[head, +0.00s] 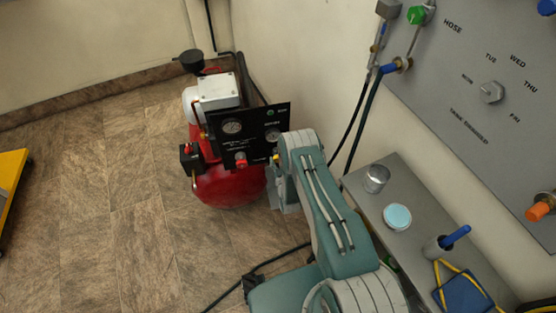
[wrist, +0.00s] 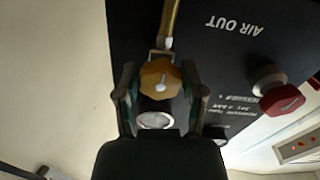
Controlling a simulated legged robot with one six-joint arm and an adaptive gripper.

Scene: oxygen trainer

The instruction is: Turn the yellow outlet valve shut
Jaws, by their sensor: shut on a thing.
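The yellow outlet valve (wrist: 160,76) is a faceted knob with a pale centre screw, below a brass pipe (wrist: 171,22) on a black panel (wrist: 225,50) in the wrist view. The panel's "AIR OUT" lettering appears upside down there. My gripper (wrist: 161,85) has one finger on each side of the knob and is shut on it. In the head view, a small yellow bit of the valve (head: 276,158) shows at the right edge of the compressor panel (head: 255,139). My arm hides most of that spot and the gripper itself.
A red knob (wrist: 282,98) sits on the panel beside my gripper. The red compressor tank (head: 228,190) stands on the tiled floor near the wall. A metal table (head: 385,208) with a glass jar (head: 376,178) and a pale blue disc (head: 397,217) is right of my arm. The left floor is mostly clear.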

